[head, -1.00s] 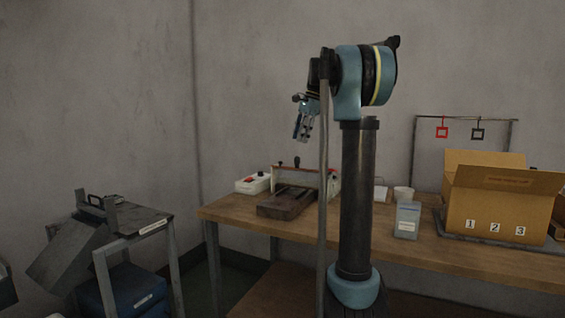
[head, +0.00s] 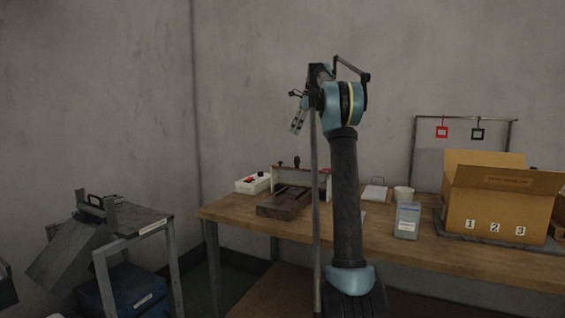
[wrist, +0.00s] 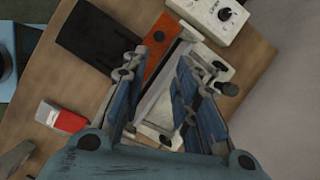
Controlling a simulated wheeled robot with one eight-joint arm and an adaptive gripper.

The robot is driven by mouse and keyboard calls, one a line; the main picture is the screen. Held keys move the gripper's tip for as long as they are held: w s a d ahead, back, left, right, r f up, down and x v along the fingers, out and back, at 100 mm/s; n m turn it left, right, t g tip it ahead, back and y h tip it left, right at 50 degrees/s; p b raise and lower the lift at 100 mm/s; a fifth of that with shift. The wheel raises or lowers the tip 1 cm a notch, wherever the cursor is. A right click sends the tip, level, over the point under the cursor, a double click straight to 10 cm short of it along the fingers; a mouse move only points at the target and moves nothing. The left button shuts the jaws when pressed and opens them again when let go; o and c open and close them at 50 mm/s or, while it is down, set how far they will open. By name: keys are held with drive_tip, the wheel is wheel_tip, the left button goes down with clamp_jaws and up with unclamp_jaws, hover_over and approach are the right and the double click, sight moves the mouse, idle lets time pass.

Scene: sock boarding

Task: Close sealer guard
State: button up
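The sealer (head: 284,201) stands at the left end of the wooden table, with a dark flat bed in front and a pale upright frame behind. A reddish bar, likely part of the guard, runs along the frame's top; I cannot tell the guard's exact position. In the wrist view the dark bed (wrist: 104,42) lies at upper left, beside an orange bar (wrist: 158,55). A dark knob (wrist: 229,88) is at right. My gripper (head: 298,124) is above the sealer, touching nothing visible. In the wrist view my gripper (wrist: 158,68) is open and empty, its fingers partly hiding the pale frame.
A grey container (head: 407,221), a cup (head: 404,193) and an open cardboard box (head: 500,205) stand on the table's right (head: 450,260). A metal stand (head: 130,232) is at far left.

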drive_tip(key=x, duration=1.6)
drive_tip(key=shift+f, duration=0.1)
clamp_jaws()
